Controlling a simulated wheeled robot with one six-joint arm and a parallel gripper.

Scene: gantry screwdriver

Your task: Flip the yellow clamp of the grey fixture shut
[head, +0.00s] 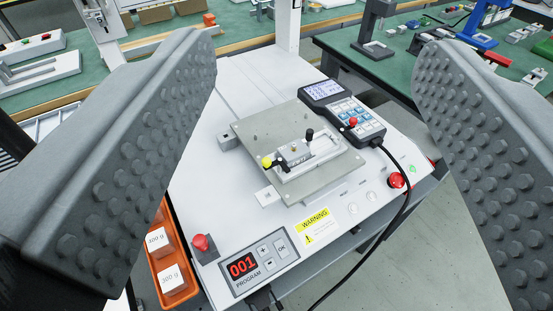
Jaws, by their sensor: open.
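The grey fixture (314,158) sits on a square metal plate (252,128) in the middle of the white machine top. Its clamp has a yellow knob (267,161) at the fixture's left end, beside black clamp parts. A black knob (310,134) stands upright at the fixture's back side. Whether the clamp is open or shut is too small to tell. My gripper (316,55) is open, with its two large grey ridged fingers at the left and right of the picture. The fixture shows in the gap between them, apart from both fingers, and nothing is held.
A handheld controller (346,112) with a red button lies behind and right of the plate, its black cable running forward. Red buttons (201,244) (397,180) and a program panel (259,262) sit in front. An orange tray (163,247) holds weights at left. Green benches stand behind.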

